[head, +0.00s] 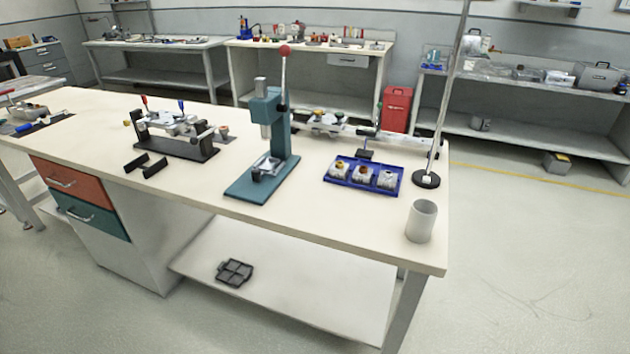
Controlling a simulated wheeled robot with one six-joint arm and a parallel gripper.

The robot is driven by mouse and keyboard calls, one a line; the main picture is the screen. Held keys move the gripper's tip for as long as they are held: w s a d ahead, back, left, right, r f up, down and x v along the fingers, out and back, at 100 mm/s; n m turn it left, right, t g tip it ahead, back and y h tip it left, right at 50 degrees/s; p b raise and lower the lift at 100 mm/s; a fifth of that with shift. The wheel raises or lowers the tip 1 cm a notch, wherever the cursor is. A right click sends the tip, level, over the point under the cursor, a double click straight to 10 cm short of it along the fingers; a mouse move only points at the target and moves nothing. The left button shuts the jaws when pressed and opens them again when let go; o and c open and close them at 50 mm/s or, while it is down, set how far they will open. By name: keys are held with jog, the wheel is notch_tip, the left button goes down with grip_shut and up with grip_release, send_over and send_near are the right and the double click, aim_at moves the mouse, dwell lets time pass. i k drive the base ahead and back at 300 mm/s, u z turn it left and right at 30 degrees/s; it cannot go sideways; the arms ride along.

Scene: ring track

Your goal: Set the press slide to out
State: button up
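A teal press (266,140) stands upright on the workbench near the middle of the head view. It has a flat base plate, a column and a tall lever with a red knob (285,50) pointing up. The press slide (267,166), a small metal-and-dark piece, sits low on the base below the ram. I cannot tell its exact position along the base. My gripper is not in view.
Left of the press stand a dark fixture (178,148) and black brackets (146,165). Right are a blue tray (391,190) with several parts, a grey cup (421,221) and a tall pole (450,85). The benchtop's front strip (330,222) is clear. Open floor (530,270) lies right.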

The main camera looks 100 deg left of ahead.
aim_at(270, 167)
jog(key=u, duration=3.05)
